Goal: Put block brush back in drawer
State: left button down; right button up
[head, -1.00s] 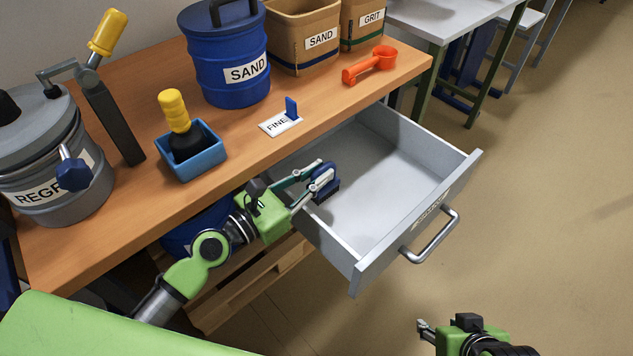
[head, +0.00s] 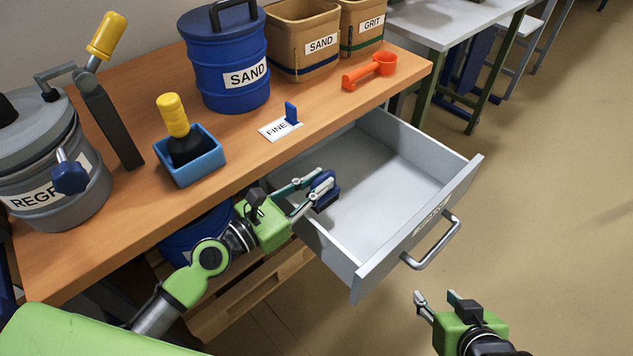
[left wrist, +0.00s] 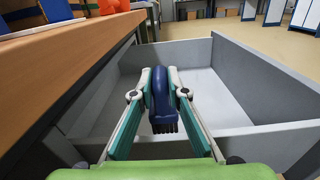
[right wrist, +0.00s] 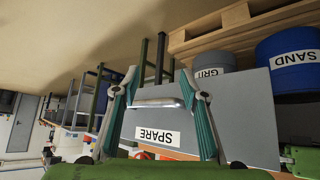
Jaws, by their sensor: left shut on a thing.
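The block brush (head: 325,188) has a dark blue body, with dark bristles pointing down in the left wrist view (left wrist: 162,105). My left gripper (head: 317,187) is shut on it and holds it over the near left part of the open drawer. I cannot tell whether the bristles touch the drawer floor. The grey drawer (head: 385,190) is pulled out from under the bench and otherwise looks empty. Its handle front also shows in the right wrist view (right wrist: 225,110), with a SPARE label. My right gripper (head: 436,296) is open and empty, in front of the drawer.
The wooden bench (head: 240,150) holds a blue SAND drum (head: 225,85), a blue tray (head: 200,172) with a yellow-handled brush, a FINE card (head: 275,130) and an orange scoop (head: 370,72). A pallet (head: 255,285) lies below. Floor right of the drawer is clear.

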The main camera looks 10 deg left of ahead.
pick_arm(q)
jog(key=shift+f, duration=0.25)
jog(key=shift+f+b, duration=0.25)
jog(key=shift+b, duration=0.15)
jog(key=c, duration=2)
grip_release()
pick_arm(e)
jog(key=w+r+t, duration=0.1)
jog(key=w, duration=0.1)
jog(key=w+a+r+t, duration=0.1)
jog(key=r, duration=0.1)
jog(key=shift+w+a+y, duration=0.2)
jog(key=shift+w+y, duration=0.1)
jog(key=shift+w, duration=0.05)
